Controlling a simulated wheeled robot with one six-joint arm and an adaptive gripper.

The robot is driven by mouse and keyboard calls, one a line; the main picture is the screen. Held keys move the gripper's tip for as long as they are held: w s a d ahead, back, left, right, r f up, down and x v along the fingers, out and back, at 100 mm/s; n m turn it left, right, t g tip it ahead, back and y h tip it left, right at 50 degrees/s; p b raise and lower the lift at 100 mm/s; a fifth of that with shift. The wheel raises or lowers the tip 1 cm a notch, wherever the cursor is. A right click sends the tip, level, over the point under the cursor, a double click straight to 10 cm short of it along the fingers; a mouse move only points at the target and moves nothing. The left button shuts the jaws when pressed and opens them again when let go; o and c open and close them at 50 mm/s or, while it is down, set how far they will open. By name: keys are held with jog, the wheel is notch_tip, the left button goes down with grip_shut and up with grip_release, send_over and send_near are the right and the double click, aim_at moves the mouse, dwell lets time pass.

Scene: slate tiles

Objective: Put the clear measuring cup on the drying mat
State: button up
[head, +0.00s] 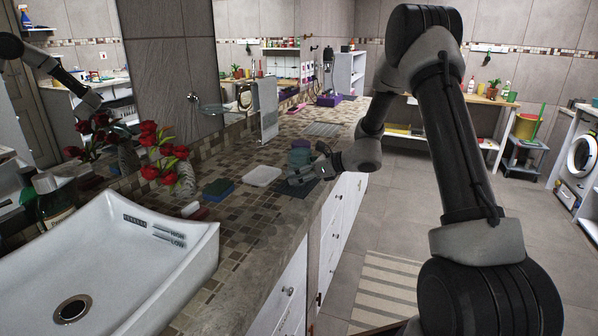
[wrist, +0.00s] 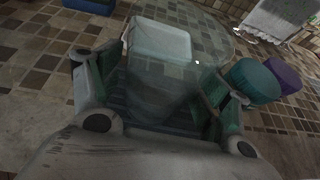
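The clear measuring cup (wrist: 165,85) is see-through and shows in the wrist view between my gripper's fingers (wrist: 155,88), with a green-edged finger close against each side. My gripper (head: 305,176) looks shut on it; in the head view the cup is too faint to make out. The dark ribbed drying mat (head: 296,190) lies on the tiled counter under my gripper. It also shows in the wrist view (wrist: 150,112), below and through the cup. I cannot tell whether the cup's base touches the mat.
A white dish (head: 262,175) and a blue sponge (head: 218,188) lie left of the mat. A teal container (wrist: 253,80) and a purple one (wrist: 281,76) stand close to the right finger. The sink (head: 110,260) and red flowers (head: 160,150) are nearer the left.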

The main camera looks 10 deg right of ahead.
jog(key=shift+r, duration=0.2)
jog(key=v, duration=1.2)
jog(key=s+a+r+n+g+h, duration=0.1)
jog(key=s+a+r+n+g, duration=0.15)
jog(key=s+r+n, duration=0.6)
jog(key=s+a+r+n+g+h, duration=0.1)
jog(key=s+n+g+h, duration=0.15)
jog(key=s+n, duration=0.7)
jog(key=s+d+r+n+h, duration=0.1)
jog(key=s+d+n+h, duration=0.2)
jog(key=s, duration=0.6)
jog(key=s+d+r+n+h, duration=0.2)
jog(key=s+d+n, duration=0.3)
jog(key=s, duration=0.5)
jog(key=shift+d+r+t+h, duration=0.35)
jog(key=shift+d+t+h, duration=0.05)
jog(key=shift+d+h, duration=0.5)
